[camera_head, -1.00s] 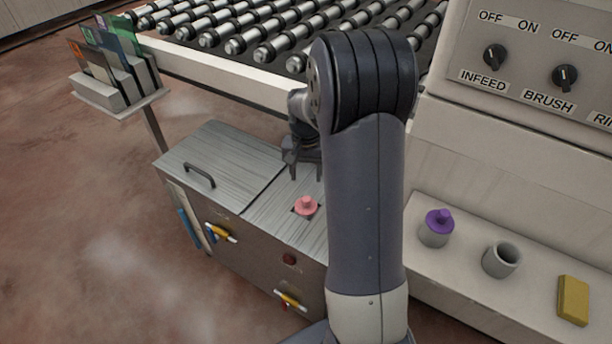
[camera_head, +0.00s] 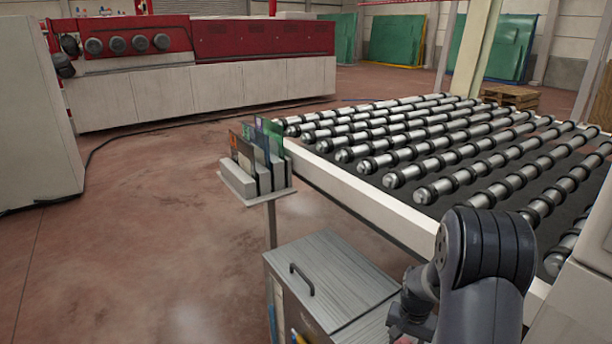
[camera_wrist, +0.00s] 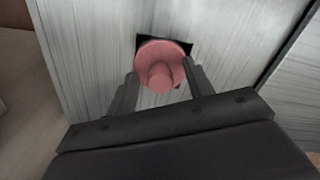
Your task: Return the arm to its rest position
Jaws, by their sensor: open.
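My gripper (camera_wrist: 160,78) is open, with its two fingers spread and nothing held between them. In the wrist view a pink round plug with a knob (camera_wrist: 160,62) sits in a dark square opening in the brushed-metal cabinet top (camera_wrist: 88,50). The fingertips appear on either side of the plug in the picture; their height above it is hard to tell. In the head view my arm (camera_head: 480,275) is at the lower right, bent over the cabinet (camera_head: 335,270). The fingers and the plug are not clearly visible there.
A roller conveyor (camera_head: 400,225) with a pale side rail stands beyond the cabinet. A small stand holding several coloured cards (camera_head: 256,165) is left of it. A red-and-white machine (camera_head: 230,65) is at the back. Open floor (camera_head: 150,240) lies to the left.

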